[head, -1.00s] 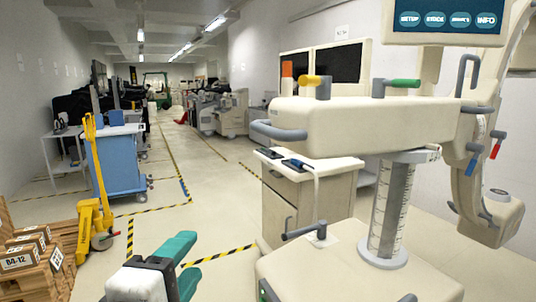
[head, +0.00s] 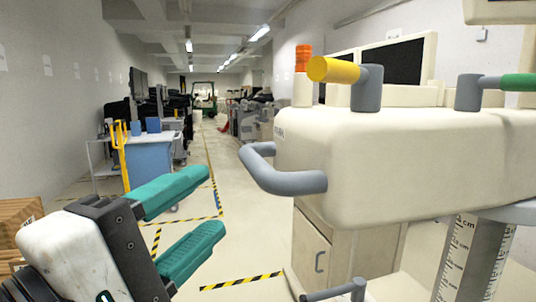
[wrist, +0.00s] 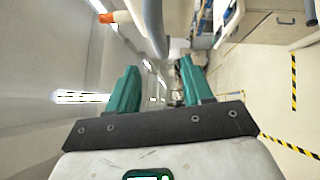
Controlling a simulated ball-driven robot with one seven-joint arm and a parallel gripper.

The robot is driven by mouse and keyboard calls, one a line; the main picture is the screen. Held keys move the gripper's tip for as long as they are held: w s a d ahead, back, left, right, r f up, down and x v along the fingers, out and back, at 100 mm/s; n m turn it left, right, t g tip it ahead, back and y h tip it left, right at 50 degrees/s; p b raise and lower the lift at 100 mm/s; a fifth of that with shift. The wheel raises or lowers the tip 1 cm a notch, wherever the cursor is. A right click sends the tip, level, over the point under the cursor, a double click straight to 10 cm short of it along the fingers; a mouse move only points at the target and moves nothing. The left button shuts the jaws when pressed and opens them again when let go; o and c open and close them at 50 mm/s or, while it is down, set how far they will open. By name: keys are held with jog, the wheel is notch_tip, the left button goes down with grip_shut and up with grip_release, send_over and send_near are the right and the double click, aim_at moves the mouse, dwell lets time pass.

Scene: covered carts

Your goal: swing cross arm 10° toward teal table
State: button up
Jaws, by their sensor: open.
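The cross arm (head: 400,170) is a cream beam at the right of the head view. A bent grey handle (head: 285,181) sticks out of its left end. A yellow-tipped lever (head: 335,70) and a green-tipped lever (head: 515,82) stand on top. My gripper (head: 213,200), with teal fingers, is open and empty, left of the grey handle and apart from it. In the wrist view my open gripper (wrist: 158,85) has a grey bar, seemingly the handle (wrist: 155,28), beyond and between the fingertips. I cannot make out a teal table.
A scaled grey column (head: 470,262) stands below the beam, with a cream cabinet (head: 312,245) behind. A blue cart (head: 150,163) and a yellow pallet-truck handle (head: 122,155) are at left. Open floor with striped tape runs down the middle.

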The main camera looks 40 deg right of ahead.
aim_at(256, 165)
jog(key=p+x, duration=0.2)
jog(key=x, duration=0.9)
jog(key=shift+w+d, duration=0.1)
jog(key=shift+d, duration=0.15)
grip_shut()
dwell(0.3)
